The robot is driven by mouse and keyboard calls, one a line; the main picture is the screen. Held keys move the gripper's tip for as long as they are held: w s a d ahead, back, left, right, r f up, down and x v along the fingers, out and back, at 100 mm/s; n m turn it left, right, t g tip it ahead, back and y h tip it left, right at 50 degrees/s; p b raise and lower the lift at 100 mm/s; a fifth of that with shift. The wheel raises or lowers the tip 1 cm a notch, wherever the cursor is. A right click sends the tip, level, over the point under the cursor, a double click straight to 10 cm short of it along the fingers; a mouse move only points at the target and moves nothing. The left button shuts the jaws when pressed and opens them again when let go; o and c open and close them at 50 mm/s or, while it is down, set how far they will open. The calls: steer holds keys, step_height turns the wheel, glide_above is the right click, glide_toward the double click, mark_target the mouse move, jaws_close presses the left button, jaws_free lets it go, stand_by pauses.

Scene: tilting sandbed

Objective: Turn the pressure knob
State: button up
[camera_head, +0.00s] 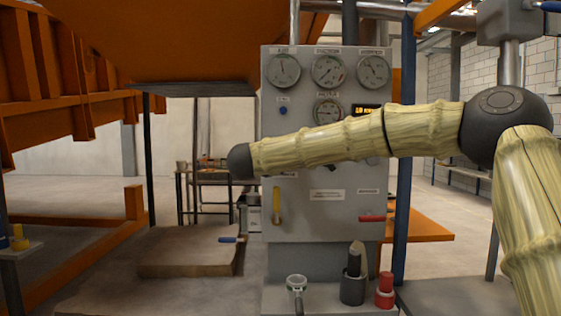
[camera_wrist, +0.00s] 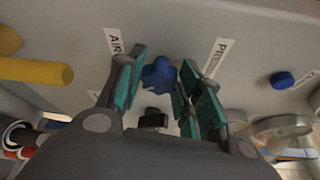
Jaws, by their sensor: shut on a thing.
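The pressure knob is the blue lobed knob (camera_wrist: 158,74) on the grey panel in the wrist view, between the labels reading "AIR" and, partly hidden, "PRE…". My gripper (camera_wrist: 162,70) is around this knob, its teal pads on the knob's two sides, shut on it. A second, round blue knob (camera_wrist: 283,80) stands apart on the right. In the head view, the control panel (camera_head: 300,225) stands in the middle; my arm crosses in front of it and hides its middle. My gripper and the held knob cannot be seen there.
Gauges (camera_head: 328,70) fill the panel's top. A yellow lever (camera_head: 276,206) and a red handle (camera_head: 372,218) sit lower on it. In the wrist view a yellow bar (camera_wrist: 35,72) juts out at left. The orange sandbed (camera_head: 190,40) hangs over the left side.

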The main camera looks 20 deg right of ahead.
steer(key=shift+f, duration=0.1)
steer(key=o, duration=1)
steer(key=shift+d, duration=0.1)
steer(key=shift+o, duration=0.2)
steer(key=v, duration=1.2)
